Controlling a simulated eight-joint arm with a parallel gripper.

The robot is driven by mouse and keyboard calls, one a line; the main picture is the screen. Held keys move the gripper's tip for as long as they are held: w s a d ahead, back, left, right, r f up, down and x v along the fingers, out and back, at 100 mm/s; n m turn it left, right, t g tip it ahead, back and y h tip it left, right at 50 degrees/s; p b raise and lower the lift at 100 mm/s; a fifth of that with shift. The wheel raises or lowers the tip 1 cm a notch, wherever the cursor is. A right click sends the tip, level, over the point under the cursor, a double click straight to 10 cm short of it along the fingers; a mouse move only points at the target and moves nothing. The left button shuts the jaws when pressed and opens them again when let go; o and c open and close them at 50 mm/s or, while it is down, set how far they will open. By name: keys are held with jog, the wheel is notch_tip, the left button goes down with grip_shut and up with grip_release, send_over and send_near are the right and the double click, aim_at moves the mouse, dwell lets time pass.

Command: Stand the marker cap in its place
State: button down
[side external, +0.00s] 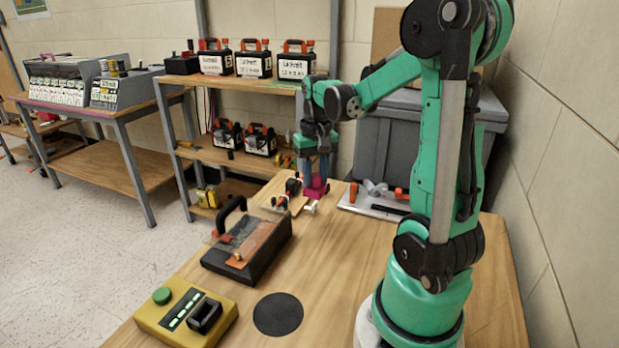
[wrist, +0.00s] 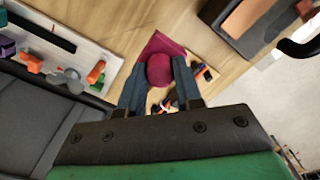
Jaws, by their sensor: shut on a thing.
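My gripper (side external: 315,172) points down over the far end of the wooden table. In the wrist view my gripper (wrist: 159,66) has its two blue-grey fingers shut on a round magenta piece (wrist: 160,72), which looks like the marker cap. A flat, angular magenta piece (wrist: 158,44) shows just beyond it. In the side view the magenta part (side external: 316,190) is at the fingertips, low over the table. I cannot tell whether the round piece and the flat one are separate or touching, and the fingers hide the cap's sides.
A white tray (side external: 368,208) with orange, grey and black items lies right of my gripper. Small parts (side external: 287,194) lie close on its left. A black case (side external: 247,245), a yellow button box (side external: 185,312) and a dark disc (side external: 278,314) stand nearer. The table's middle is clear.

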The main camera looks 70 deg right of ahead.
jog(key=w+d+r, duration=0.4)
jog(key=w+d, duration=0.3)
jog(key=w, duration=0.2)
send_over(291, 180)
jog(key=shift+s+f, duration=0.1)
jog(key=shift+f, duration=2.8)
jog(key=shift+f, duration=1.2)
jog(key=c, duration=0.5)
grip_release()
